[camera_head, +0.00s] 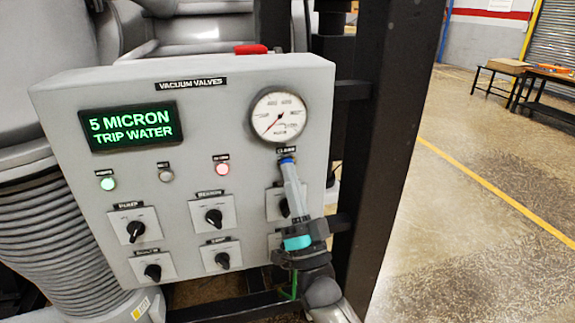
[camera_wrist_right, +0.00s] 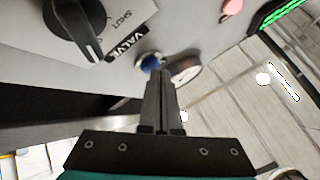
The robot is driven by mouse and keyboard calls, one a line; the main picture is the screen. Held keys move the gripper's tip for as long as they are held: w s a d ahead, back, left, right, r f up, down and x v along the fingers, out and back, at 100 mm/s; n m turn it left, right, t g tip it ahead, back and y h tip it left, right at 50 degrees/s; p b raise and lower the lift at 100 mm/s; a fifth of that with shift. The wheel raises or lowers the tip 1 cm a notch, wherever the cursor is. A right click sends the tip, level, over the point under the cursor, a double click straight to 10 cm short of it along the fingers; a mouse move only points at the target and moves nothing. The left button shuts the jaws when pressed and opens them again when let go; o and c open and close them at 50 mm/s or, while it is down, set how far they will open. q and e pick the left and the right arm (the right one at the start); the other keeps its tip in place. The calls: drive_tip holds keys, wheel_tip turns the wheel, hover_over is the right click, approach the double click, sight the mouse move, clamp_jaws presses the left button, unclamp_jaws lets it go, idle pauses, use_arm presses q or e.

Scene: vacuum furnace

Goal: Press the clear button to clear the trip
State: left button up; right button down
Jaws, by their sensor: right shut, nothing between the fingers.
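The grey "VACUUM VALVES" panel (camera_head: 65,150) fills the left and middle of the head view. Its green display (camera_head: 132,126) reads "5 MICRON TRIP WATER". The blue clear button (camera_head: 286,160) sits under a small label below the round gauge (camera_head: 278,117); it also shows in the right wrist view (camera_wrist_right: 149,63). My right gripper (camera_head: 288,169) is shut and empty, its fingertips right at the blue button and partly covering it. In the right wrist view the fingertips (camera_wrist_right: 164,76) overlap the button's edge; I cannot tell whether they touch it. My left gripper is out of view.
A green lamp (camera_head: 107,184) and a red lamp (camera_head: 222,169) are lit; the grey lamp (camera_head: 166,175) between them looks unlit. Several black knobs (camera_head: 214,217) fill the lower panel. A black upright post (camera_head: 385,130) stands right of the panel. Open floor (camera_head: 480,240) lies beyond.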

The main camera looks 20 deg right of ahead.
drive_tip(key=shift+w, duration=0.2)
idle(0.5)
drive_tip(key=shift+s+p, duration=0.35)
drive_tip(key=shift+s, duration=0.45)
drive_tip(key=s+p, duration=0.2)
drive_tip(key=s, duration=0.3)
drive_tip(key=shift+a, duration=0.1)
idle(0.4)
